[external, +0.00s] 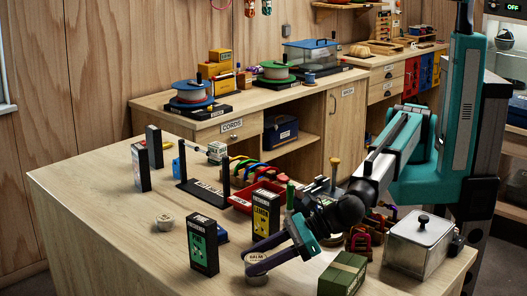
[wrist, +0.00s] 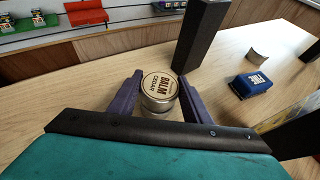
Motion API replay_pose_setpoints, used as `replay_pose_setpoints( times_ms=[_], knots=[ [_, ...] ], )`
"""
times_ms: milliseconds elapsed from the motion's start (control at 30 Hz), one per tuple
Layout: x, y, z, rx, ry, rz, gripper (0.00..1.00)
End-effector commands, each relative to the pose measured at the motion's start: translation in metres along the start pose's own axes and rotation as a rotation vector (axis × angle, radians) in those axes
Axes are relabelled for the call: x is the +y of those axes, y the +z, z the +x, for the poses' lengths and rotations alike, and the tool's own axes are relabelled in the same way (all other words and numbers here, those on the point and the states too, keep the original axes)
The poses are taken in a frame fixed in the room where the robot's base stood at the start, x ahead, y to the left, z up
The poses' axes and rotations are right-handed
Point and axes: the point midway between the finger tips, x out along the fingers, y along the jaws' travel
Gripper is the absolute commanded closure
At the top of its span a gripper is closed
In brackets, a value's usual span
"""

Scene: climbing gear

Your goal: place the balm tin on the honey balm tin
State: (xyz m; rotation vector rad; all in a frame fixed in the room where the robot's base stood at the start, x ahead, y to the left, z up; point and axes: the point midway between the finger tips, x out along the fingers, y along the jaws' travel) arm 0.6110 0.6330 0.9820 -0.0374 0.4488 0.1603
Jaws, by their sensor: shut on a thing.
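My gripper (external: 256,264) is low over the near part of the table. In the wrist view its two purple fingers (wrist: 158,80) stand on either side of a round balm tin (wrist: 157,84), whose cream lid reads BALM and seems to read CEDAR. The gripper is shut on this tin, which looks upright. In the external view a finger crosses the tin (external: 257,254), and a pale surface shows below the finger. I cannot tell whether that is the same tin or another under it.
A black box with a green label (external: 203,246) stands just left of my gripper, and one with a yellow label (external: 266,214) stands behind it. A blue item (wrist: 250,84) lies nearby. A green box (external: 343,275) is to the right. The left table end is clear.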

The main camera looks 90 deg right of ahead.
Motion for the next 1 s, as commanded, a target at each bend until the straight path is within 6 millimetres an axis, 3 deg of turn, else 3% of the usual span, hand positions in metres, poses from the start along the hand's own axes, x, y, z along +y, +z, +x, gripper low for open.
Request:
replay_pose_setpoints(
  times_ms=[67, 100, 200, 633, 1000],
  knots=[
    [0.0, -0.002, 0.001, 0.0, 0.0, 0.0, 0.79],
    [0.0, -0.002, 0.001, 0.0, 0.0, 0.0, 0.53],
    [0.0, -0.002, 0.001, 0.0, 0.0, 0.0, 0.37],
    [0.0, 0.002, -0.001, 0.0, 0.0, 0.0, 0.37],
    [-0.001, -0.001, -0.043, -0.001, 0.002, 0.001, 0.37]
  ],
)
